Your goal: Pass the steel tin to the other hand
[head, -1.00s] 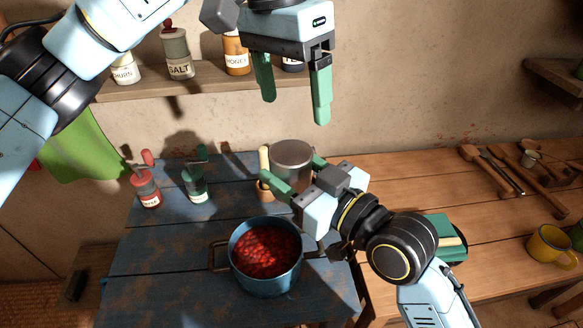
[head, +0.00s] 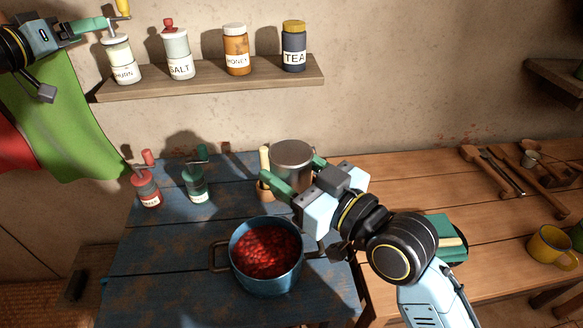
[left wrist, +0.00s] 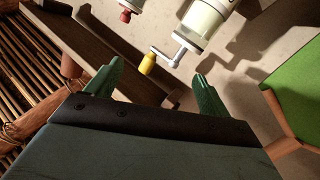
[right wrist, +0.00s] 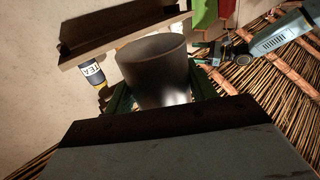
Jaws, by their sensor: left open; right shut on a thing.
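The steel tin (head: 292,152) is a plain grey cylinder at the back of the blue table, beside a wooden pestle. My right gripper (head: 293,172) is shut on it, with one green finger on each side. In the right wrist view the tin (right wrist: 155,65) stands between the fingers; I cannot tell whether its base touches the table. My left gripper (head: 104,28) is at the upper left, far from the tin, by the yellow-handled crank of a white mill on the shelf. In the left wrist view its fingers are apart and empty, with the yellow handle (left wrist: 148,64) beyond them.
The wall shelf (head: 215,80) holds the mill, a salt mill (head: 177,55), a honey jar (head: 236,52) and a tea jar (head: 293,48). A blue pot of red food (head: 266,255) stands in front of the tin. Red (head: 147,188) and green (head: 195,183) mills stand left.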

